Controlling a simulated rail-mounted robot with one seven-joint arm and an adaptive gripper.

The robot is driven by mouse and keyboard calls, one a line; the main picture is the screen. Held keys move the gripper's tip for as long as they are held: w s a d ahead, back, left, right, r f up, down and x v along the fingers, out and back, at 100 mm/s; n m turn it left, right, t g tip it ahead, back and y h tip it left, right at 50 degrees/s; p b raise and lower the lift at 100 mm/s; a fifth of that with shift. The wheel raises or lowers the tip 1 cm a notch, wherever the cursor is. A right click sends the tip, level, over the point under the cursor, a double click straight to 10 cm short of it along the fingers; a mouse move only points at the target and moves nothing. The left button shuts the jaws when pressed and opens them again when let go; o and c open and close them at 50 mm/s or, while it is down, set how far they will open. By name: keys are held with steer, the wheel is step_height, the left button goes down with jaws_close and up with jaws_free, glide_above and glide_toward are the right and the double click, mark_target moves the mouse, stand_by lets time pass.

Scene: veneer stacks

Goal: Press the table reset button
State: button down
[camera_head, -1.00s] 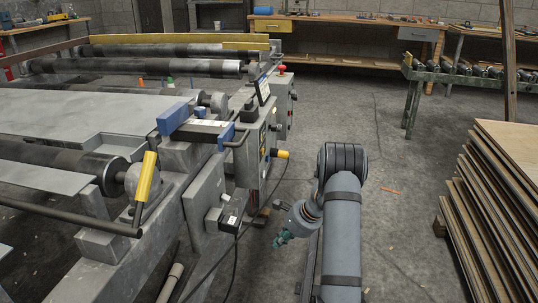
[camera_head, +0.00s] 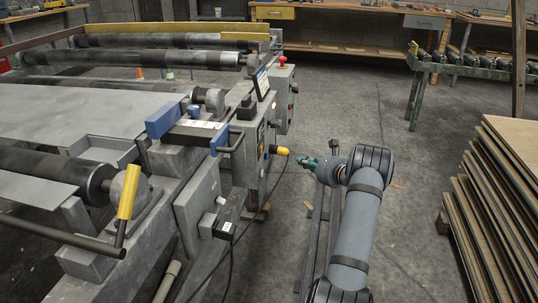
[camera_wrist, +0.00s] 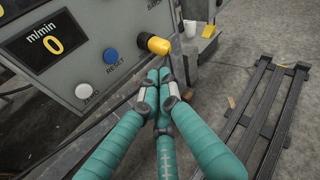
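The blue reset button (camera_wrist: 110,56) sits on the grey control panel (camera_wrist: 125,20), labelled RESET, in the wrist view. A white button (camera_wrist: 84,91) labelled ZERO is at its lower left, and a yellow knob (camera_wrist: 154,43) sticks out to its right. My gripper (camera_wrist: 159,74) has teal fingers with their tips together and nothing between them. The tips appear below the yellow knob and to the lower right of the blue button, apart from it. In the head view my gripper (camera_head: 306,162) is right of the machine's yellow knob (camera_head: 280,150); the blue button cannot be made out there.
A display (camera_wrist: 46,41) reads 0 m/min. A dark slatted rail (camera_wrist: 265,120) lies on the floor at right. A stack of veneer sheets (camera_head: 500,190) stands at the right in the head view. A cable (camera_head: 258,185) hangs beside the machine. Open floor lies behind my arm.

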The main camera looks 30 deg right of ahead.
mark_target(267, 156)
steer(key=shift+a, duration=0.15)
steer(key=w+a, duration=0.6)
steer(key=shift+w+b, duration=0.15)
steer(key=shift+b, duration=0.15)
stand_by(1.6)
steer(key=shift+w+a, duration=0.25)
steer(key=shift+w, duration=0.05)
steer(key=shift+w+a+b, duration=0.3)
steer(key=shift+w+a, duration=0.1)
steer(key=shift+w, duration=0.05)
stand_by(1.0)
steer(key=shift+s+d, duration=0.6)
steer(key=shift+s, duration=0.1)
steer(key=shift+d, duration=0.1)
